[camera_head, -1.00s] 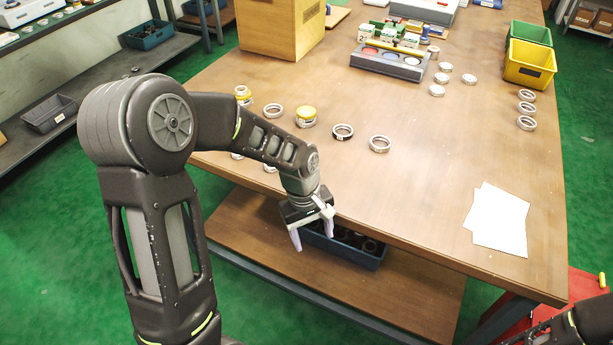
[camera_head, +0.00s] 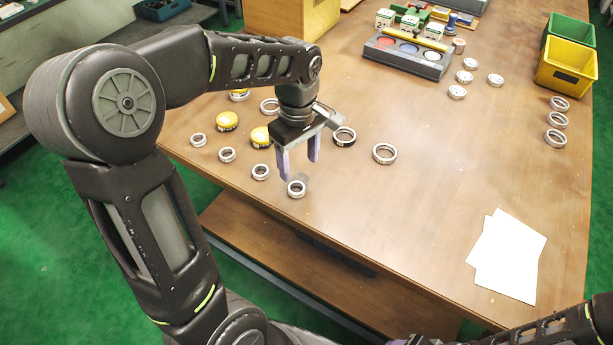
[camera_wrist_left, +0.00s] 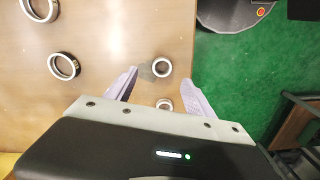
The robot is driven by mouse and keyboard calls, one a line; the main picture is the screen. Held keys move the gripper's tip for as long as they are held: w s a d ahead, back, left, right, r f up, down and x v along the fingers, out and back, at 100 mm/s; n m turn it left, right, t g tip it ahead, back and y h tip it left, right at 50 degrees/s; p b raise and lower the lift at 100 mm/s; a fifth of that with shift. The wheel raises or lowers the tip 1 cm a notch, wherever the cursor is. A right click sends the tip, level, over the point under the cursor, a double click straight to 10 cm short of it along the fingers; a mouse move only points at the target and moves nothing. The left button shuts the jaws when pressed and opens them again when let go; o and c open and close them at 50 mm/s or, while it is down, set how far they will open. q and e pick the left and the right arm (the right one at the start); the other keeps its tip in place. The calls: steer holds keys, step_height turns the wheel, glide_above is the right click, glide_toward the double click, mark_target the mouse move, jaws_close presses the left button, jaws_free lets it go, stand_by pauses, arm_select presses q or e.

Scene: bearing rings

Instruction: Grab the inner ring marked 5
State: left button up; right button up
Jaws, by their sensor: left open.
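Several small silver inner rings lie in a row along the table's near left edge: one (camera_head: 198,140), a second (camera_head: 227,155), a third (camera_head: 261,172) and the one closest to me (camera_head: 296,189). Their markings are too small to read, so I cannot tell which is 5. My left gripper (camera_head: 299,167) is open and empty, pointing down above the closest ring. In the left wrist view that ring (camera_wrist_left: 161,68) shows just ahead of the open fingers (camera_wrist_left: 160,86), and another ring (camera_wrist_left: 165,104) shows partly between them. My right gripper (camera_head: 400,341) barely shows at the bottom edge.
Larger rings (camera_head: 384,153) (camera_head: 343,136) and yellow-topped pieces (camera_head: 227,121) (camera_head: 261,137) lie behind the row. The table's middle right is clear.

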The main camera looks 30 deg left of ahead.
mark_target(297, 191)
arm_select(q)
steer(key=shift+s+f, duration=0.15)
steer(key=shift+f, duration=1.1)
steer(key=shift+s+a+f+p, duration=0.1)
steer(key=shift+a+f+p, duration=0.1)
steer(key=shift+f, duration=1.15)
steer(key=shift+a+f+p, duration=0.1)
steer(key=shift+f+p, duration=0.05)
steer(key=shift+f, duration=1.15)
jaws_close()
